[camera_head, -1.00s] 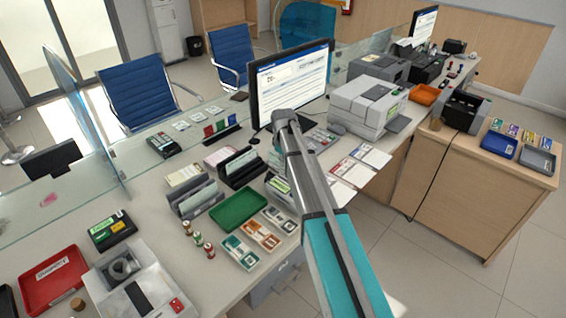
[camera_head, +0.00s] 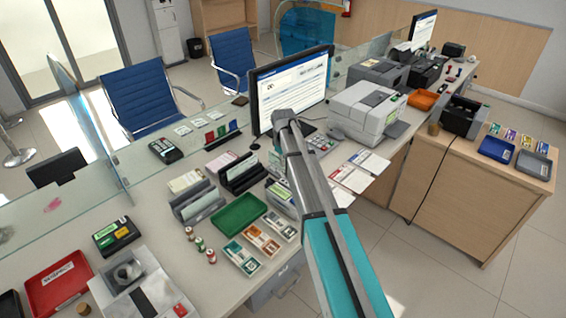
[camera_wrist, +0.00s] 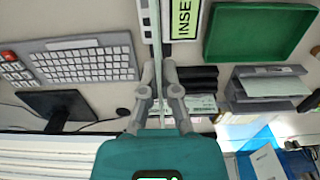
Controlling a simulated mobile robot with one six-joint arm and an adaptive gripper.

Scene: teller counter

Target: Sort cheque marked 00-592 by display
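My gripper (camera_wrist: 160,78) points down over the counter, its fingers closed on a thin pale sheet (camera_wrist: 160,110) seen edge-on, likely the cheque; its marking cannot be read. In the wrist view the sheet stands beside a device with a green "INSE…" label (camera_wrist: 184,18). Whether it touches the device I cannot tell. In the head view my arm hides the gripper; the device (camera_head: 281,196) shows partly beside it. The display (camera_head: 292,88) stands behind, its text too small to read. Two dark racks with pale papers (camera_head: 200,205) (camera_head: 243,172) stand to the left.
A green tray (camera_head: 238,213) lies empty before the racks. A red tray marked SUSPECT (camera_head: 58,283) is at lower left. Banknote stacks (camera_head: 262,240) and small rolls (camera_head: 200,246) lie nearby. A keyboard (camera_wrist: 88,62) and glass partition (camera_head: 92,140) also border the space.

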